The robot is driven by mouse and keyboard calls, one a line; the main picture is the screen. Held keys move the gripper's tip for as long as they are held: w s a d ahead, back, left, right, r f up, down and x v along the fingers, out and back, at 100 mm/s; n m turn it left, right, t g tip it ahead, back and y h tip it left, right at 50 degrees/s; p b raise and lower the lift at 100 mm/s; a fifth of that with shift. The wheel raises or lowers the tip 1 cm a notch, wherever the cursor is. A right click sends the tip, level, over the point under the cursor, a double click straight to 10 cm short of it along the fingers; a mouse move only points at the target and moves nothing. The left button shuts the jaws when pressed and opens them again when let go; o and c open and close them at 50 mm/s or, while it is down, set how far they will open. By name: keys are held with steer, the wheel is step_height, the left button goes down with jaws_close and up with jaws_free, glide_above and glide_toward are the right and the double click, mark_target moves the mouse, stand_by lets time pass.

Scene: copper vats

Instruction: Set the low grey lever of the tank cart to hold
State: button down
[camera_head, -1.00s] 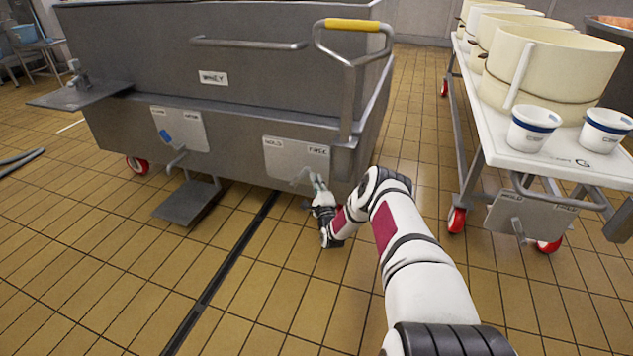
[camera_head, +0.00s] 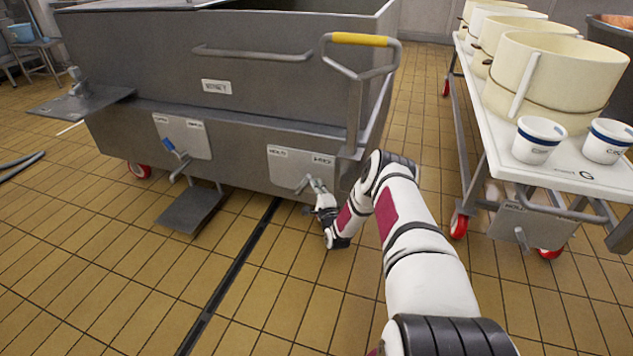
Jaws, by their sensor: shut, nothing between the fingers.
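The tank cart (camera_head: 240,60) is a big grey metal tub with a yellow-topped push handle (camera_head: 360,40). Low on its near side, toward the right end, is a pale plate (camera_head: 290,168) with a label at its upper left that reads like HOLD and another at its upper right, too blurred to read surely. The small grey lever (camera_head: 302,185) shows at the plate's lower part, partly hidden by my gripper. My gripper (camera_head: 318,187) is shut and empty, its fingertips at the plate's lower right, close to the lever. I cannot tell whether they touch it.
A second plate (camera_head: 190,138) with a blue-gripped lever (camera_head: 172,148) and a grey foot pedal (camera_head: 191,207) are to the left. A white wheeled table (camera_head: 560,170) with cream vats and two cups stands at right. Tiled floor in front is open, crossed by a dark drain.

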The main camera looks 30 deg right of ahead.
steer(key=w+a+r+n+g, duration=0.3)
steer(key=w+a+n+g, duration=0.2)
steer(key=w+a+n, duration=0.2)
steer(key=shift+w+a+r+g+p, duration=0.15)
steer(key=shift+w+g+p, duration=0.25)
steer(key=shift+w, duration=0.75)
